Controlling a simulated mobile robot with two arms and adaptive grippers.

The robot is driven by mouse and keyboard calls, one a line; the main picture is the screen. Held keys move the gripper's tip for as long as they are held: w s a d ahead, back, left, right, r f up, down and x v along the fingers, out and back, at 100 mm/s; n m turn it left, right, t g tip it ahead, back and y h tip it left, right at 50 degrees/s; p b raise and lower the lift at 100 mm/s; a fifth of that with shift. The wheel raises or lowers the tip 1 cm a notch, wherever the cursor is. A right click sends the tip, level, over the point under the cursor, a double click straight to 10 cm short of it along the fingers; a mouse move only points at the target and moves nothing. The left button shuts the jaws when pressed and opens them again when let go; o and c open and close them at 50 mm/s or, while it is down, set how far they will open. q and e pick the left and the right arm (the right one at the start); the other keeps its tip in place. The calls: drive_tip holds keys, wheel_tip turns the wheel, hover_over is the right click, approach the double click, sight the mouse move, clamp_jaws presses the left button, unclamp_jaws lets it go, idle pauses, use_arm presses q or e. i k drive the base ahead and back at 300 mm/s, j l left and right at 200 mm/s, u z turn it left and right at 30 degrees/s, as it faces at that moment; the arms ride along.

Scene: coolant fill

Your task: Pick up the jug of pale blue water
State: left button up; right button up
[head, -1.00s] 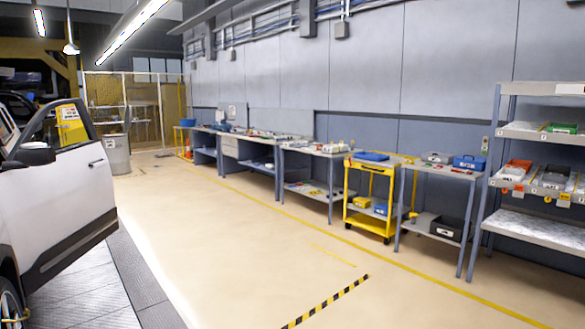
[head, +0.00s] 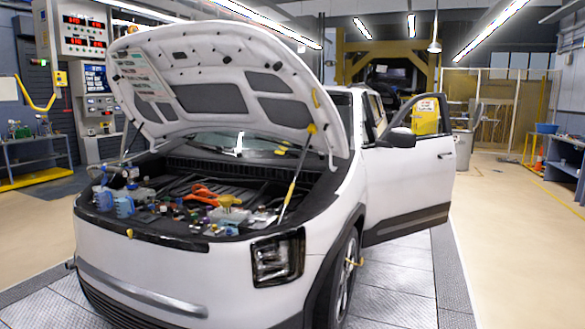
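A white car (head: 180,262) stands with its hood (head: 215,80) raised and propped. Two small pale blue containers sit at the left of the open engine bay, one at the edge (head: 104,200) and one beside it (head: 125,207). They are too small for me to tell whether either is the jug of pale blue water. An orange-red tool (head: 203,194) and a yellow funnel-like piece (head: 229,202) lie among several small items in the bay. Neither of my grippers is in view.
A side door (head: 410,165) of the car is open and juts out to the right. A shelf bench with bottles (head: 35,150) and a control cabinet (head: 85,60) stand at the left.

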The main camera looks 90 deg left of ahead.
sight(123, 204)
drive_tip(key=u, duration=2.75)
